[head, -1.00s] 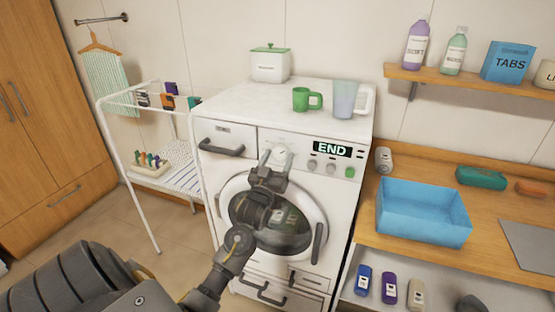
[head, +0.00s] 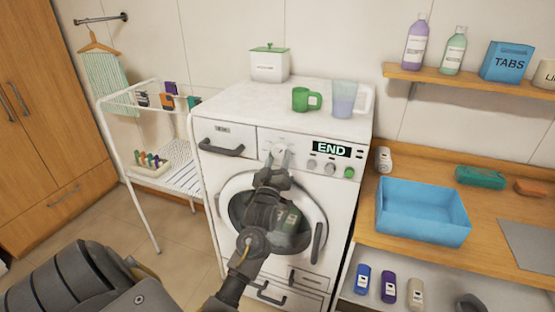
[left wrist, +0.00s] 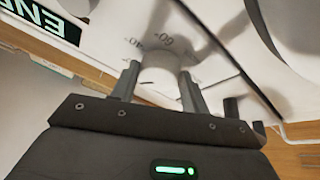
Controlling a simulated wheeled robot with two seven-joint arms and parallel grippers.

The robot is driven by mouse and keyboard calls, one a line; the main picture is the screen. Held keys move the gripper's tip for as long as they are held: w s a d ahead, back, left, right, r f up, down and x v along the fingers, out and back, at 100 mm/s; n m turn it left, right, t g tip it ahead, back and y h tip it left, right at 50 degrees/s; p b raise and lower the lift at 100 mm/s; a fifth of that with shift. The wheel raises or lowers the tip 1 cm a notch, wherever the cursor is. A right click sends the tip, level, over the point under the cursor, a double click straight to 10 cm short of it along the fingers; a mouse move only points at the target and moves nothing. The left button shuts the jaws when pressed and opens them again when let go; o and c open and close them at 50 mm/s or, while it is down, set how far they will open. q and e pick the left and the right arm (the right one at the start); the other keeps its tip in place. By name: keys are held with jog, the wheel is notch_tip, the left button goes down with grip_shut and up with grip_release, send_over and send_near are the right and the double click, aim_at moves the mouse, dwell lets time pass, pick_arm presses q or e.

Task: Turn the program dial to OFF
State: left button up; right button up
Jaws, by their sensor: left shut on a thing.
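The white program dial (head: 278,150) is on the front panel of the white washing machine (head: 235,178), left of a display (head: 332,149) reading END. My left gripper (head: 275,163) is at the dial from below and partly covers it. In the left wrist view, the gripper's fingers (left wrist: 160,84) are shut on the dial (left wrist: 158,76), one on each side. Printed marks "60" and "40" show on the panel beside the dial. The dial's pointer and the OFF mark cannot be made out. My right gripper is not in view.
Small knobs (head: 312,164) and a green button (head: 349,173) sit right of the dial. The round door (head: 317,205) is below. A green mug (head: 302,99) and a clear jug (head: 344,98) stand on top. A blue basin (head: 422,222) is on the counter to the right.

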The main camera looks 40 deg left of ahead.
pick_arm(q)
jog(key=n+g+y, duration=0.1)
jog(key=n, duration=0.1)
jog(key=n+g+y, duration=0.1)
jog(key=n, duration=0.2)
jog(key=n+g, duration=0.1)
jog(key=n, duration=0.2)
jog(key=shift+w+d+r+y+p, duration=0.1)
jog(key=shift+d+r+y+p, duration=0.1)
jog(key=shift+d+y+p, duration=0.15)
jog(key=shift+a+n, duration=0.1)
jog(key=shift+n, duration=0.2)
jog(key=o, duration=1)
